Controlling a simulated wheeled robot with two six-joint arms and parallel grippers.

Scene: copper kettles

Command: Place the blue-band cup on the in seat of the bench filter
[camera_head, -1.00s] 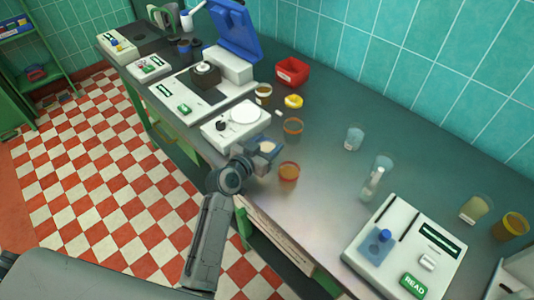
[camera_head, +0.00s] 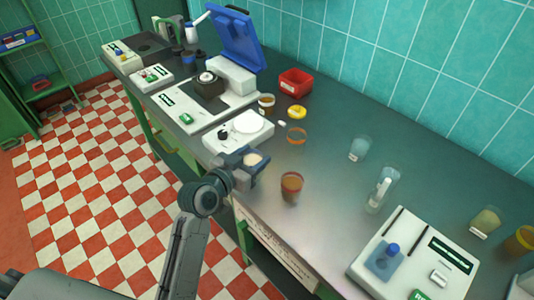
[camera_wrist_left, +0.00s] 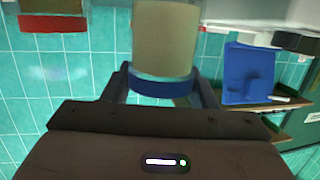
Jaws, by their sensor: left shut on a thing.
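My left gripper (camera_head: 248,164) is shut on the blue-band cup (camera_head: 254,158), which holds pale beige contents. It is above the bench's front edge, just in front of a white device with a round white plate (camera_head: 249,122). In the left wrist view the cup (camera_wrist_left: 165,38) looks upright between the fingers, its blue band (camera_wrist_left: 164,88) at finger height. A larger white machine (camera_head: 180,121) with a raised blue lid (camera_head: 236,45) and a dark round-topped block stands farther left. I cannot tell which device is the bench filter. My right gripper is not in view.
A yellow lid (camera_head: 297,112), a red bin (camera_head: 295,82) and clear cups (camera_head: 359,149) stand farther back. A READ device (camera_head: 400,258) is at right. The bench between is mostly clear.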

